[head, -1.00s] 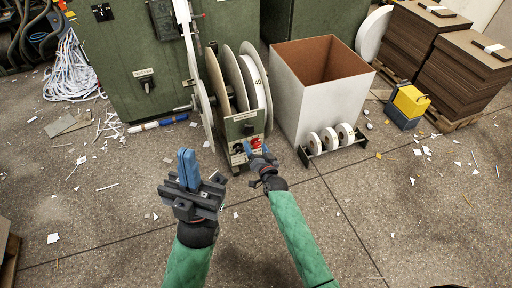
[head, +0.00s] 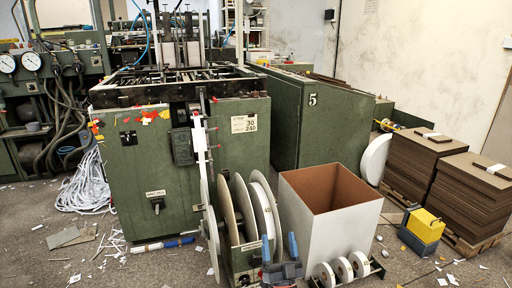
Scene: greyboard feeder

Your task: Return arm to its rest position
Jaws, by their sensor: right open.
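My right gripper (head: 279,247) shows at the bottom edge of the head view. Its two blue fingers stand upright and apart, with nothing between them. It appears in front of the gap between the reel stand (head: 240,250) and the white box (head: 334,235). The rest of my right arm is below the picture. My left gripper and arm are out of view.
A green machine (head: 115,190) stands behind the reels. Three small white rolls sit on a low rack (head: 372,272) at the lower right. A yellow-and-blue case (head: 424,226) stands near stacked brown board (head: 408,165). White strips (head: 88,187) lie heaped at left.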

